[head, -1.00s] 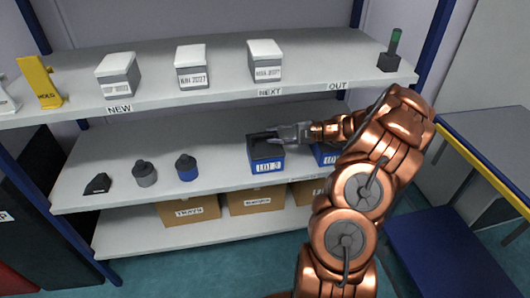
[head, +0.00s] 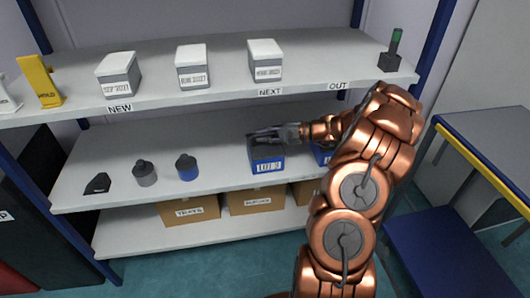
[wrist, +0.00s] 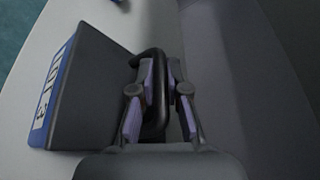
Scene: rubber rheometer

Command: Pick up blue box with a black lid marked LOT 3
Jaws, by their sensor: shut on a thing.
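The blue box with a black lid (head: 267,160) stands on the middle shelf, its white label reading LOT 3. It also shows in the wrist view (wrist: 75,90), with the label along its left side. My gripper (head: 268,133) reaches over the lid from the right. In the wrist view my gripper (wrist: 160,85) is shut on a dark loop-shaped handle at the lid's edge. I see no clear gap under the box, so it appears to rest on the shelf.
Another blue box (head: 324,152) stands close on the right, partly behind my arm. A blue-based bottle (head: 187,168), a grey bottle (head: 145,173) and a black piece (head: 97,184) stand to the left. The upper shelf (head: 220,87) hangs above.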

